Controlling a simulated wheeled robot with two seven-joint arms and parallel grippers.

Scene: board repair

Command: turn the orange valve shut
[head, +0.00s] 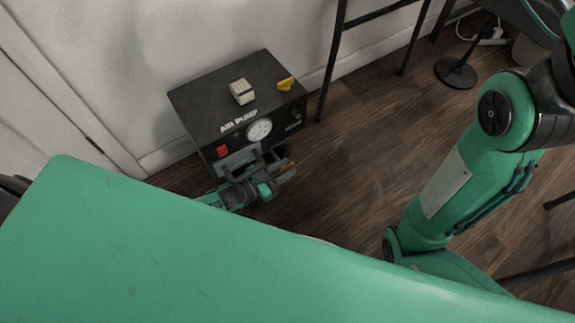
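A small orange piece (287,167), which looks like the orange valve's handle, shows low in front of the right side of the black air pump (202,101). Most of it is hidden behind my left gripper (262,164). The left gripper is at the pump's lower front, below the gauge, with grey parts close beside the orange piece. I cannot tell whether it touches the valve or how wide its fingers stand. My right arm comes down at the right, and its gripper is out of view.
The pump carries a round gauge (259,130), a red switch (222,151), a cream block (242,92) and a yellow knob (286,85). A white wall (170,40) stands behind. Dark stand legs (331,62) rise at its right. The wooden floor (350,155) between is clear.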

